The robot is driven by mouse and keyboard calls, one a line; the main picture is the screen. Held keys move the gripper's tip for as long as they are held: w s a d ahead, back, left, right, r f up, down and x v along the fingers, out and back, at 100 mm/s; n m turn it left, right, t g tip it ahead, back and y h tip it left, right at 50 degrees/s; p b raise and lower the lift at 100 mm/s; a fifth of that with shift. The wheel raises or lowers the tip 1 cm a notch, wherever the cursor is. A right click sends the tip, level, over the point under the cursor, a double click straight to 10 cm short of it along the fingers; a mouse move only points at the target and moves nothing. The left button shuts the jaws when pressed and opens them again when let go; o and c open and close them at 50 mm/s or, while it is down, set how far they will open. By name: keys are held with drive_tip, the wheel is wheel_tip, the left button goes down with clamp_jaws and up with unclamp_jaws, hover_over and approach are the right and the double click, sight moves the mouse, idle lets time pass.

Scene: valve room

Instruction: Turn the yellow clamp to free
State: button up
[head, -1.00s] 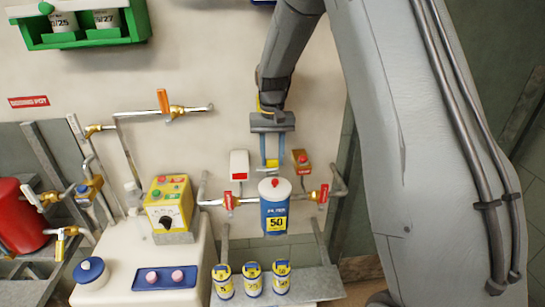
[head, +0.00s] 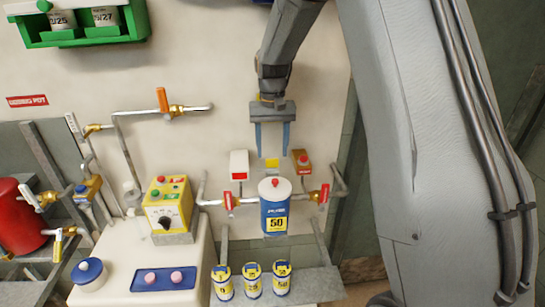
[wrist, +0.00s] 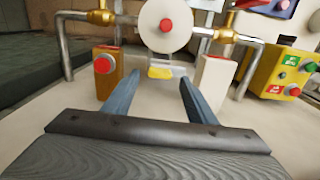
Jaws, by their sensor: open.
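The yellow clamp (head: 271,163) is small and shows just above the blue can with the white lid, between a white box and a brown box. In the wrist view the yellow clamp (wrist: 160,72) sits below the can's round white lid, ahead of the fingers. My gripper (head: 272,147) is open and empty, its two blue-grey fingers pointing down toward the clamp with a wide gap. In the wrist view my gripper (wrist: 160,79) has one finger on each side of the line to the clamp. I cannot clearly tell which way the clamp is turned.
The blue can (head: 274,210) has a red knob on its lid. A white box (head: 239,166) and a brown box (head: 302,165) flank the clamp closely. Red-handled valves (head: 228,201) sit on the pipes. Several small cans (head: 252,281) stand below.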

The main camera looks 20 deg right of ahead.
sight(273, 159)
wheel_tip(273, 159, up, 4)
drive_tip(key=shift+r+b, duration=0.2)
drive_tip(key=shift+b, duration=0.3)
drive_tip(key=shift+r, duration=0.2)
drive_tip(key=shift+s, duration=0.1)
